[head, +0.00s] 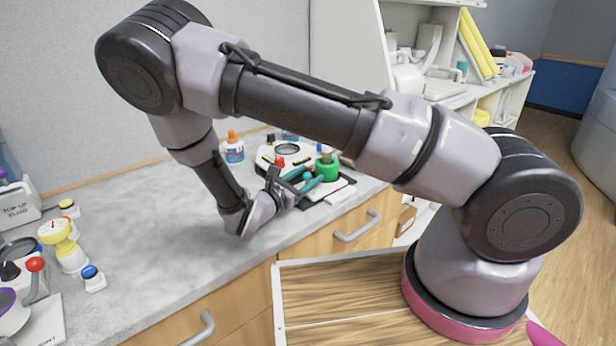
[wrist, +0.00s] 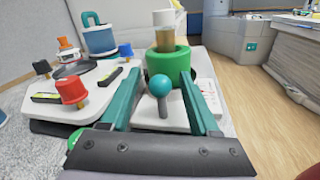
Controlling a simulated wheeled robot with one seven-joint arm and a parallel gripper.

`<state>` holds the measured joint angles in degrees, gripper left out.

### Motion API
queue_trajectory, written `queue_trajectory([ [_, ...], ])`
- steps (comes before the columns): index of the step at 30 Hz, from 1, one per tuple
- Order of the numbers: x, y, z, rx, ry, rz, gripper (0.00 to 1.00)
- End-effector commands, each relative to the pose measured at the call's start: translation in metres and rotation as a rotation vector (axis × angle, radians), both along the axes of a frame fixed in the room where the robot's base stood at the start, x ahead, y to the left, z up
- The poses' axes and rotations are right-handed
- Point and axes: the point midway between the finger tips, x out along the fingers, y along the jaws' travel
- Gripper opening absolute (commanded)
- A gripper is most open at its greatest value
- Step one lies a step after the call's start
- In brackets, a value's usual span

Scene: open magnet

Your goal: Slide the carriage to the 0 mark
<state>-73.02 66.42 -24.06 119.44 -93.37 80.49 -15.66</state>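A green ring-shaped part (wrist: 160,63) with an amber, white-capped vial (wrist: 165,32) standing in it is at the far end of my fingers in the wrist view. It also shows in the head view (head: 327,170). A teal ball knob (wrist: 162,86) on a grey stem stands in front of it; I take these to belong to the carriage. My gripper (wrist: 161,76) is open, with its teal fingers on either side of the knob. I cannot tell whether they touch it. In the head view my gripper (head: 303,179) reaches this device from the left. No 0 mark is readable.
A white panel (wrist: 104,82) with red, black and blue knobs lies left of my fingers. Gauges and buttons crowd the counter's left end; the counter's middle (head: 150,225) is clear.

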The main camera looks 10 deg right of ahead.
Motion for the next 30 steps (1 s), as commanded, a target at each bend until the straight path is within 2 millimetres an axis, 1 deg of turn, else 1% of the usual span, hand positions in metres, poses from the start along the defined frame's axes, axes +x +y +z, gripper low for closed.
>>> queue_trajectory([
  [7,-0.001,0.001,0.0,0.0,0.0,0.0,0.62],
  [10,-0.006,0.007,0.0,0.001,0.0,0.001,0.62],
  [14,-0.021,0.024,0.0,0.002,-0.001,0.003,0.62],
  [21,-0.055,0.059,0.0,0.002,0.0,0.003,0.62],
  [25,-0.067,0.072,0.0,0.001,0.0,0.002,0.62],
  [30,-0.074,0.079,0.0,0.0,0.0,0.001,0.62],
])
